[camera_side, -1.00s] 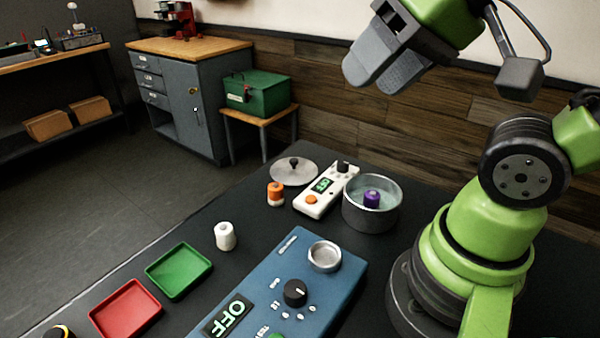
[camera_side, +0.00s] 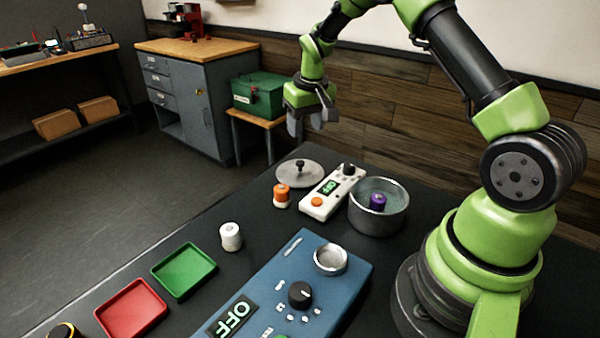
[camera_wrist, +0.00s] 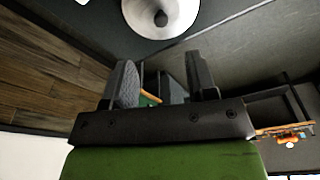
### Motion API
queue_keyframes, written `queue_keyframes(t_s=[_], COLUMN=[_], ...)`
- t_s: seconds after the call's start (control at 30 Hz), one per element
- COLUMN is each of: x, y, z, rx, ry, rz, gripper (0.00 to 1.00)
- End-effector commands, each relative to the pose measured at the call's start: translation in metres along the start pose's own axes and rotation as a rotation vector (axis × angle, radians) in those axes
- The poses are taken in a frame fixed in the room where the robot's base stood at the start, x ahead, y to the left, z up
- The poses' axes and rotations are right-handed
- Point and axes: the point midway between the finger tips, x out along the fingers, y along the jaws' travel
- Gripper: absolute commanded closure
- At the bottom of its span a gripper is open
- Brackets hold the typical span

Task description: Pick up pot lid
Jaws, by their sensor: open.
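The pot lid (camera_side: 299,174) is a round grey metal disc with a dark knob. It lies flat on the dark table near its back left edge. It also shows at the top of the wrist view (camera_wrist: 150,22). My gripper (camera_side: 308,128) is open and empty, in the air above the lid. Its two grey fingers point down in the side view, and a clear gap shows between them in the wrist view (camera_wrist: 163,85). The metal pot (camera_side: 378,218) stands uncovered to the right of the lid, with a purple-topped piece (camera_side: 378,202) inside.
A white device (camera_side: 332,192) with a screen and an orange-topped piece (camera_side: 281,196) stand close to the lid. A blue OFF unit (camera_side: 270,290), white-capped piece (camera_side: 231,236), green tray (camera_side: 184,271) and red tray (camera_side: 131,308) are nearer the front.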

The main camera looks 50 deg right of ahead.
Motion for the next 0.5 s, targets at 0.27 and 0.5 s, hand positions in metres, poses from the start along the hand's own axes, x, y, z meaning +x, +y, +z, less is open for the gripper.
queue_keyframes(t_s=[0.27,0.5], x=[0.040,0.064], y=[0.006,0.005], z=[0.000,0.000], rx=[-0.002,-0.002], ry=[-0.020,-0.017], rz=[0.008,0.008], gripper=[0.48,0.48])
